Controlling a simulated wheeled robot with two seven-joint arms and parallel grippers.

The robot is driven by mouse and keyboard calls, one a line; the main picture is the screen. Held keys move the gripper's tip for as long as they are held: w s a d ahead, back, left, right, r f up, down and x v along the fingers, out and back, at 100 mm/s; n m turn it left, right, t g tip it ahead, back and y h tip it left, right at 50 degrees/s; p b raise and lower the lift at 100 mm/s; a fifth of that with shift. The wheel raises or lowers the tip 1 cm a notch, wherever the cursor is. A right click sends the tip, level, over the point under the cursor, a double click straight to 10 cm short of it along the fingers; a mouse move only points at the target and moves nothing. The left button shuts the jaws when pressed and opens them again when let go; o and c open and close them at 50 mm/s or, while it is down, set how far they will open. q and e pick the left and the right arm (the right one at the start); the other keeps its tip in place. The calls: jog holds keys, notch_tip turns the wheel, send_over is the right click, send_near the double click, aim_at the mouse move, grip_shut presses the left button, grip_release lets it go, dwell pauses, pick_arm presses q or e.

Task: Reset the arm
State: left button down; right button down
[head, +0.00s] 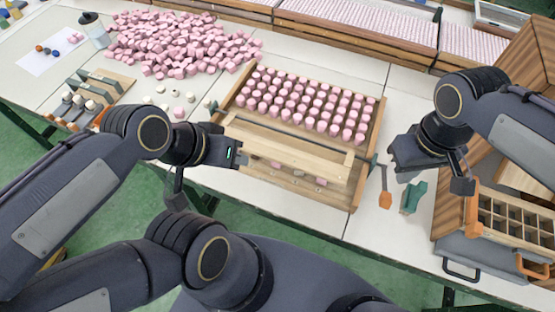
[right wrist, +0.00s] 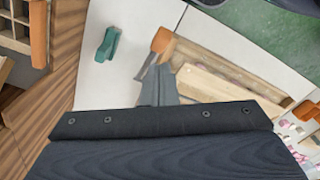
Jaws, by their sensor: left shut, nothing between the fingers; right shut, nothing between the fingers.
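My left gripper (head: 238,157) is shut and empty at the left front side of the wooden tray (head: 366,165). My right gripper (head: 394,160) is shut and empty to the right of the tray, above the white table. The tray holds rows of pink pieces (head: 305,104) at its back. A pale wooden bar (head: 290,146) crosses its front part, with a few pieces in front of it. In the right wrist view, the dark gripper body fills the bottom and a grey tip (right wrist: 158,88) points toward the tray.
An orange-ended tool (head: 385,199) and a green tool (head: 413,197) lie below my right gripper. A compartmented wooden box (head: 497,222) stands at the right. A pile of pink pieces (head: 180,45) lies at the back left. A wooden rack (head: 112,85) stands at the left.

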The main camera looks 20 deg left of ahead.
dwell(0.4)
jog(key=s+d+m+t+y, duration=0.3)
jog(key=s+d+m+t, duration=0.2)
jog(key=s+d+m, duration=0.3)
jog(key=s+d, duration=0.2)
jog(key=d, duration=0.1)
jog(key=shift+s+t+y, duration=0.2)
jog(key=shift+t+y, duration=0.1)
jog(key=shift+y, duration=0.1)
dwell(1.3)
